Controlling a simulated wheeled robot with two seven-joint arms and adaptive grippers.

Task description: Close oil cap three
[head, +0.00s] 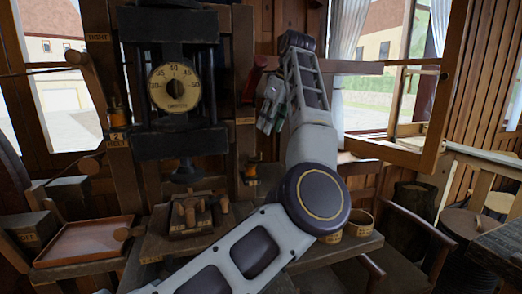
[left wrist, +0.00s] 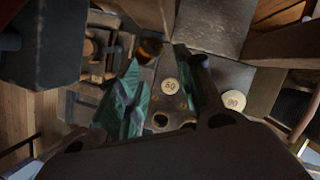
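An amber oil cup (head: 251,170) sits low on the post right of the press-like machine. An amber cup (left wrist: 150,48) also shows near the left fingertip in the left wrist view. Another amber oil cup (head: 118,118) is on the left post, above a label (head: 117,140) with a 2. I cannot read a 3 on any label, and cap lids are too small to judge. My left gripper (head: 270,124) hangs fingers down above the right-hand cup in the picture. Its fingers (left wrist: 158,60) are apart with nothing clearly held. My right gripper is not in view.
The machine's dial (head: 174,88) stands left of my arm. A bench block (head: 190,214) with several wooden pegs is below it. A wooden tray (head: 88,240) is at left. Round tins (head: 358,224) stand on the bench at right, behind my elbow.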

